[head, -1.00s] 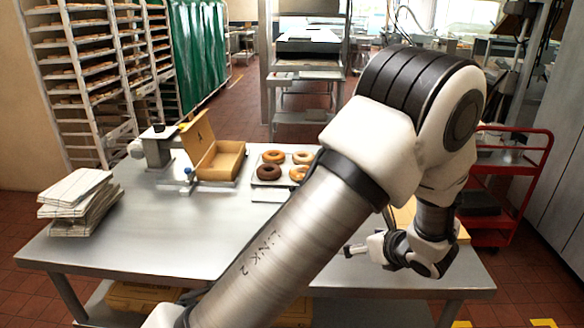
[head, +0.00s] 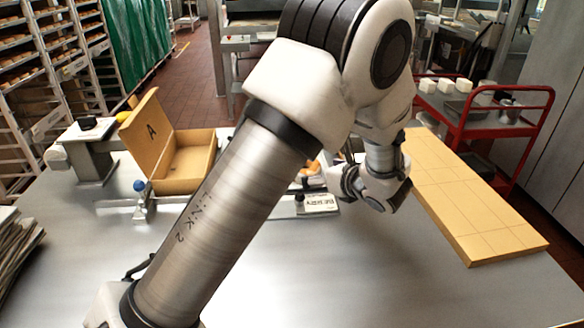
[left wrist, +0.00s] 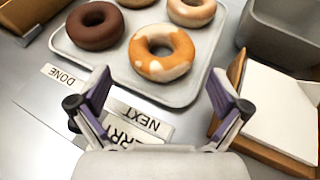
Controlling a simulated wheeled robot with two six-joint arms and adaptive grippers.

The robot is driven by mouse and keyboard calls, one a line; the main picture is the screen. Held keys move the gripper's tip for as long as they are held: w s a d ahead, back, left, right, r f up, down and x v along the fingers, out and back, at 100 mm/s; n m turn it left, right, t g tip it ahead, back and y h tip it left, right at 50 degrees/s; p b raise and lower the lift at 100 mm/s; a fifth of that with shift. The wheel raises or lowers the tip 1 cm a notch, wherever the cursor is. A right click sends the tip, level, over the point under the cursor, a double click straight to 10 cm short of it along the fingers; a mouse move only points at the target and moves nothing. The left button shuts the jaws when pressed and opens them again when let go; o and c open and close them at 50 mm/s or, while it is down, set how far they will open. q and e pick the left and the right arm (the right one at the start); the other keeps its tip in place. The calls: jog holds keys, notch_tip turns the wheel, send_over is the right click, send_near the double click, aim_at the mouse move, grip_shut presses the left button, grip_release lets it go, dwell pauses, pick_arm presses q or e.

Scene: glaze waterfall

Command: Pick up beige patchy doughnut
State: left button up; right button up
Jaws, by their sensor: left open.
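In the left wrist view a caramel-brown doughnut with pale beige patches of glaze (left wrist: 161,53) lies on a grey tray (left wrist: 190,92). A dark chocolate doughnut (left wrist: 95,26) lies to its left, and a paler beige doughnut (left wrist: 192,9), cut by the frame's top, lies behind it. My left gripper (left wrist: 160,92) is open and empty, its fingers spread to either side just in front of the patchy doughnut, not around it. In the head view my left gripper (head: 332,176) is over the table by the tray; my arm hides most of the doughnuts.
An open cardboard box marked A (head: 190,160) stands left of my arm. Signs reading DONE (left wrist: 63,76) and NEXT (left wrist: 140,119) lie by the tray. A grey bin (left wrist: 285,35) and a wooden holder with white sheets (left wrist: 280,105) stand right. A tan board (head: 465,200) and red cart (head: 490,125) are farther right.

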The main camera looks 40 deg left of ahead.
pick_arm(q)
jog(key=p+x, duration=0.1)
jog(key=x, duration=0.7)
jog(key=shift+w+r, duration=0.1)
jog(key=shift+w, duration=0.05)
jog(key=shift+d, duration=0.1)
jog(key=c, duration=0.8)
